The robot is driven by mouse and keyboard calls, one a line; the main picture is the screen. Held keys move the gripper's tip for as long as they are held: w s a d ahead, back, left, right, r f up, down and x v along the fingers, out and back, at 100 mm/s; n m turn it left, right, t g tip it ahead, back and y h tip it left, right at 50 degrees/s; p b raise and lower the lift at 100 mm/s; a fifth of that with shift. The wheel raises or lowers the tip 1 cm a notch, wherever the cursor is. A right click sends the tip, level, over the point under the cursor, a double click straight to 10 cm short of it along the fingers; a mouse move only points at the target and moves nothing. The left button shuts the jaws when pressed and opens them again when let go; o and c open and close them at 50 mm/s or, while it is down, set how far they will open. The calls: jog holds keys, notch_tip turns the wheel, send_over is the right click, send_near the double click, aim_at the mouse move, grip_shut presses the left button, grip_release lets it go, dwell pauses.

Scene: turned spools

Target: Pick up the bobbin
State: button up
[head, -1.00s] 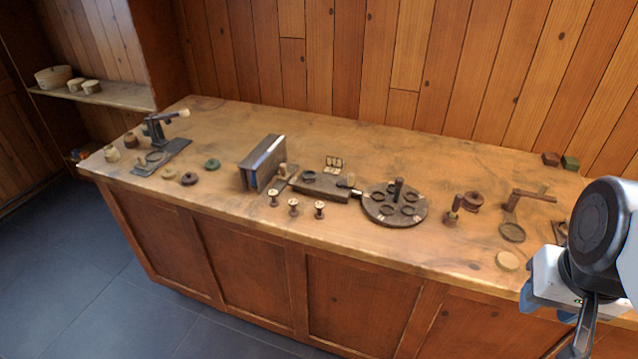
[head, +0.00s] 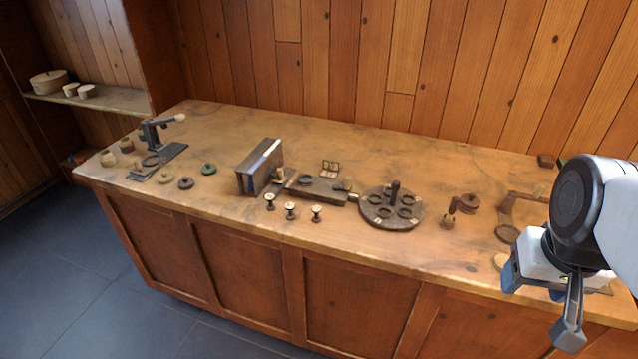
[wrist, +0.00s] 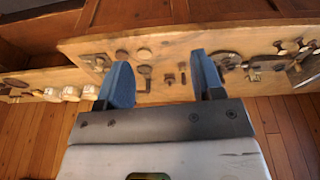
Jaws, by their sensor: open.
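Several small spool shapes stand on the wooden bench, and I cannot tell for sure which is the bobbin. Three pale-topped, dark-waisted spools stand upright near the front edge: a left one (head: 270,201), a middle one (head: 291,210) and a right one (head: 316,213). My gripper (head: 531,289) is at the right, by the bench's front edge, well apart from the three spools. In the wrist view, my gripper (wrist: 163,80) has its blue fingers apart with nothing between them.
A round dark turntable (head: 391,209) with a central post stands mid-bench. Left of it are a flat dark fixture (head: 318,189) and an upright box-like holder (head: 259,167). A lever stand (head: 159,150) and ring-shaped pieces (head: 186,183) lie at left.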

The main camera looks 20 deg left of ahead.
jog(key=w+a+n, duration=0.5)
jog(key=w+a, duration=0.4)
jog(key=w, duration=0.4)
jog(key=n+g, duration=0.3)
jog(key=n, duration=1.1)
send_over(290, 206)
notch_tip(290, 206, down, 17)
jog(key=shift+w+d+f, duration=0.15)
jog(key=shift+f, duration=0.05)
jog(key=shift+a+f, duration=0.15)
jog(key=shift+a, duration=0.05)
jog(key=shift+f, duration=1.25)
